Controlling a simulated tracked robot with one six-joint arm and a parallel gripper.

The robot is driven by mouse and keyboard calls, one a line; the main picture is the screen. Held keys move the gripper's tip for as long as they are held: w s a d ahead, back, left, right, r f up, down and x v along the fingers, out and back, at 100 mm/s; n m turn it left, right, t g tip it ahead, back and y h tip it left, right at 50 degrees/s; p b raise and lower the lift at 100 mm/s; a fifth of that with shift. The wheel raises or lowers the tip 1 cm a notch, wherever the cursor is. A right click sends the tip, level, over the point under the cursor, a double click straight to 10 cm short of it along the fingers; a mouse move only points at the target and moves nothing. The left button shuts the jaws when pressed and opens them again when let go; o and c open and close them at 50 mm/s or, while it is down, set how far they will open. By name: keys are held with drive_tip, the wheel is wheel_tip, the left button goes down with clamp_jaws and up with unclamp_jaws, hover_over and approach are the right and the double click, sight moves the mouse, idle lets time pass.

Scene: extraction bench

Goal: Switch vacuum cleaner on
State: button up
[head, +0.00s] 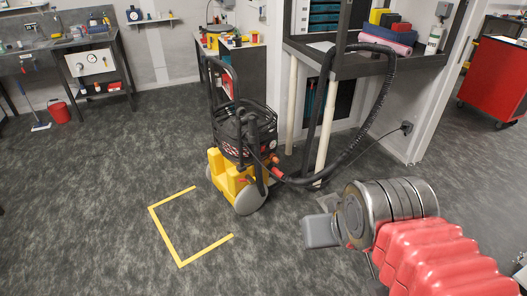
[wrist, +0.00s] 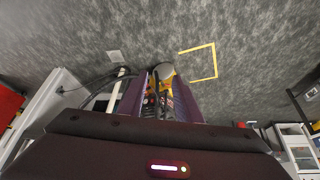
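The vacuum cleaner (head: 232,138) stands upright on the floor near the middle of the head view, with a black body, yellow base and grey wheels. Its black hose (head: 378,105) runs right and loops up over a shelf. In the wrist view the vacuum cleaner (wrist: 166,72) shows beyond and between my two purple fingers. My gripper (wrist: 160,84) is open, with nothing held between the fingers. In the head view my arm reaches in from the lower right, its end apart from the cleaner. The cleaner's switch is too small to make out.
A dark shelf unit (head: 345,66) on pale posts stands behind and right of the cleaner. A cable leads to a wall socket (head: 407,127). A yellow floor outline (head: 165,232) lies to the left on clear floor. A red cabinet (head: 494,82) stands far right.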

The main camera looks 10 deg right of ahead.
drive_tip(key=shift+c, duration=0.5)
clamp_jaws()
idle(1.1)
